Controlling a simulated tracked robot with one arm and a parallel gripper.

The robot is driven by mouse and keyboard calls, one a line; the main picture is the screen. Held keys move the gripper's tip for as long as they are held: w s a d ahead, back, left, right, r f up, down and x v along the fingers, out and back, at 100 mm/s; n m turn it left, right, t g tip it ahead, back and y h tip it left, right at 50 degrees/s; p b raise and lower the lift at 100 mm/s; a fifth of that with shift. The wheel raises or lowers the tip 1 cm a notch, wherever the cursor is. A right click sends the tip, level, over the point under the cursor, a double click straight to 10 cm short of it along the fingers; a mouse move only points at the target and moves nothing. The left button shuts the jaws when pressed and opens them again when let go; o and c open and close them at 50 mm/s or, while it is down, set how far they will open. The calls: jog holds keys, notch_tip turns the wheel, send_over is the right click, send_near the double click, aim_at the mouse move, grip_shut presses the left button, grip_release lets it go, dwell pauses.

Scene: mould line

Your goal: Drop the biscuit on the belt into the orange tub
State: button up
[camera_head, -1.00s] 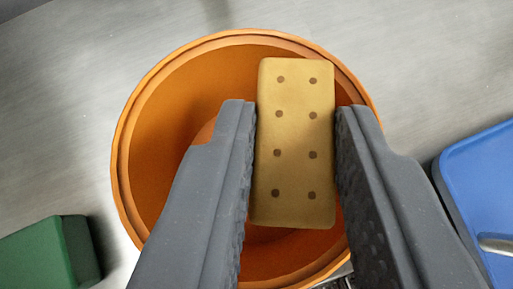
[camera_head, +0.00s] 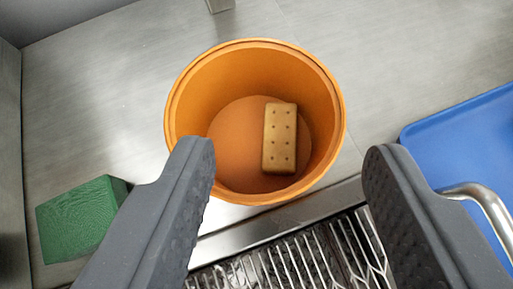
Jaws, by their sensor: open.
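The orange tub (camera_head: 186,95) is round and stands upright on the grey surface, in the upper middle of the camera view. The biscuit (camera_head: 279,139), a tan rectangle with two rows of dark holes, lies inside the tub on its floor, right of centre. My gripper (camera_head: 288,158) is open and empty, with its dark fingers spread wide at the lower left and lower right of the view. The fingers are apart from the biscuit. The left fingertip overlaps the tub's near rim in the picture.
A green block (camera_head: 75,222) sits left of the tub. A blue tray (camera_head: 470,145) with a metal handle (camera_head: 482,198) is at the right. A wire mesh belt (camera_head: 290,262) with a metal edge runs along the front. The grey surface behind the tub is mostly clear.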

jog(key=v, duration=0.7)
jog(key=shift+s, duration=0.2)
jog(key=shift+r, duration=0.1)
jog(key=w+a+r+t, duration=0.1)
jog(key=w+a+r, duration=0.15)
jog(key=r, duration=1.05)
jog(key=s+a+r+n+t, duration=0.1)
jog(key=s+r, duration=0.3)
jog(key=r, duration=0.5)
jog(key=s+a+r+t+y, duration=0.1)
jog(key=s+a+r, duration=0.2)
jog(key=r, duration=0.7)
jog(key=s+a+r+n+t+y, duration=0.1)
jog(key=s+a+r, duration=0.3)
jog(key=r, duration=0.6)
jog(key=shift+s+a+r+n+t, duration=0.2)
jog(key=shift+s+a+n+t, duration=0.1)
jog(key=shift+t, duration=0.2)
jog(key=shift+d, duration=0.1)
